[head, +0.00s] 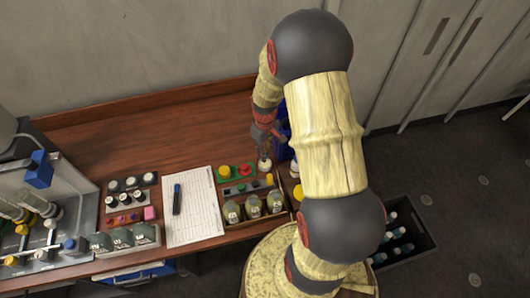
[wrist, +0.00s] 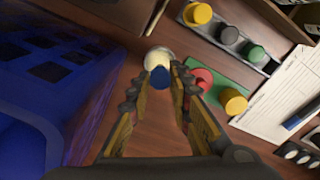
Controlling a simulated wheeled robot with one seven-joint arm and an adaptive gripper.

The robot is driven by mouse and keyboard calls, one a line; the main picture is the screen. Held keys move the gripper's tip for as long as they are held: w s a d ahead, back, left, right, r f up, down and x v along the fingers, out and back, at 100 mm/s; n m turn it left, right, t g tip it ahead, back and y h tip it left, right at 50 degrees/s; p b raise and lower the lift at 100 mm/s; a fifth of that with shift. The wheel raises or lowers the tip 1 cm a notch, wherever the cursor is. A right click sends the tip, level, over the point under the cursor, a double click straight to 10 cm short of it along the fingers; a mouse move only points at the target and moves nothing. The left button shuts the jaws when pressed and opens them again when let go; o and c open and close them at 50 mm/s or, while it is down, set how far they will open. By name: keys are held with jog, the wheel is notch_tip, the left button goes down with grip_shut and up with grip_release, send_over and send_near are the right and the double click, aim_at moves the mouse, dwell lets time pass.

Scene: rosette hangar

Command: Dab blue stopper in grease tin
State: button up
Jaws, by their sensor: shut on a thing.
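The blue stopper (wrist: 160,78) shows between the fingertips of my gripper (wrist: 161,82) in the wrist view. The gripper is shut on it. The grease tin (wrist: 158,57) is a small round pale tin with cream-coloured grease, just beyond the stopper in the wrist view. The stopper overlaps the tin's near edge in that picture; I cannot tell whether it touches the grease. In the head view the tin (head: 264,164) stands on the wooden bench, just below my gripper (head: 264,143) in the picture. The stopper cannot be made out there.
A blue bin (wrist: 50,75) stands close on the left in the wrist view. A green mat (wrist: 215,90) with red and yellow stoppers and a grey rack (wrist: 247,50) with several stoppers lie to the right. Jars in a wooden tray (head: 282,218) and a paper sheet (head: 192,207) are nearby.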

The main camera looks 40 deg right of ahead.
jog(key=shift+r+p, duration=1.3)
jog(key=shift+r, duration=0.75)
